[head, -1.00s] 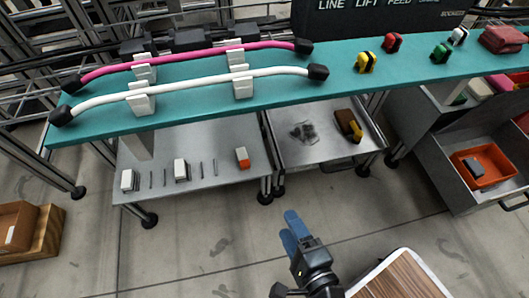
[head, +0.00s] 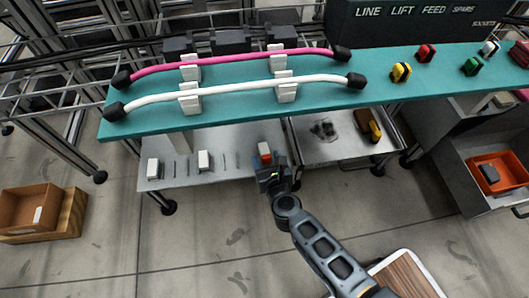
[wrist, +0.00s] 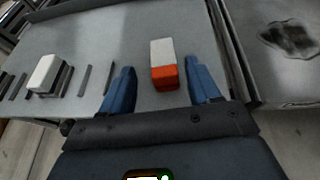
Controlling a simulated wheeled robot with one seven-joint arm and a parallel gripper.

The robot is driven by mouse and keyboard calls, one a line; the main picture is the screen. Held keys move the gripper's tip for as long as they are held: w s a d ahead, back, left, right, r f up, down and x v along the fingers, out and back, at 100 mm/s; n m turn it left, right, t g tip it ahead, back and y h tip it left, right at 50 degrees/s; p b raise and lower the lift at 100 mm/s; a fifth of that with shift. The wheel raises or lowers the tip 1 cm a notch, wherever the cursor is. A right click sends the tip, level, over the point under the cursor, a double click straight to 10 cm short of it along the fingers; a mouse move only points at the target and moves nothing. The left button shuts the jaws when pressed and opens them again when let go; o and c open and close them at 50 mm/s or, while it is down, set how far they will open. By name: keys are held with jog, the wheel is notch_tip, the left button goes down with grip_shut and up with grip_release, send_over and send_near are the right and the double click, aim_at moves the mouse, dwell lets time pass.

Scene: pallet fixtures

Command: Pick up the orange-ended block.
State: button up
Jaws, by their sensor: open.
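The orange-ended block (head: 265,150) lies on the grey lower shelf (head: 222,142), near its right end. In the wrist view the block (wrist: 163,62) has a white far part and an orange near end. My gripper (wrist: 158,88) is open, with one blue finger on each side of the block's near end. The fingers look apart from the block, with a wider gap at the left. How high the fingertips are above the shelf I cannot tell. In the head view my gripper (head: 272,165) hides part of the shelf's front edge.
White blocks (head: 204,160) and (head: 153,168) and thin upright strips stand to the left on the same shelf. A green upper shelf (head: 230,107) with pink and white tubes overhangs behind. A grey tray (head: 340,150) with a dark stain adjoins at right.

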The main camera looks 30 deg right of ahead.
aim_at(266, 156)
jog(key=shift+d+b+x, duration=0.15)
jog(key=shift+b+x, duration=0.2)
jog(key=shift+x, duration=0.8)
jog(key=shift+d+b+x, duration=0.1)
jog(key=shift+b+x, duration=0.25)
jog(key=shift+x, duration=0.8)
jog(key=shift+r, duration=0.1)
jog(key=shift+s, duration=0.1)
jog(key=shift+c, duration=0.3)
jog(key=c, duration=1)
